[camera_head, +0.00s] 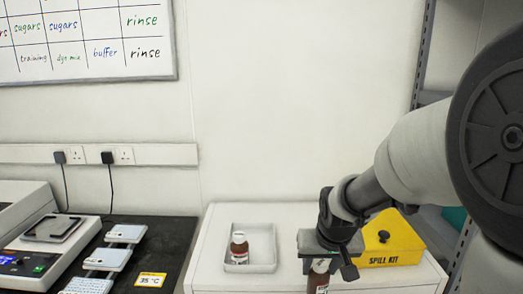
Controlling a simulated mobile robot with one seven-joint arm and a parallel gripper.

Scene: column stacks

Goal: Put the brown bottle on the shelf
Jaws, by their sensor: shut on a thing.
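My gripper (322,262) is in the lower middle right of the head view, pointing down over a white cabinet top. It is shut on a brown bottle (318,283) with a pale cap, gripped near its top. The lower part of this bottle is cut off by the picture's bottom edge, so I cannot tell whether it touches the surface. Grey metal shelf uprights (424,45) show at the right, partly hidden behind my arm.
A white tray (268,265) sits on the white cabinet (210,280). A yellow spill kit box (395,243) stands just right of my gripper. A dark bench (165,235) with lab instruments lies at the left. Bare cabinet top shows between the tray and my gripper.

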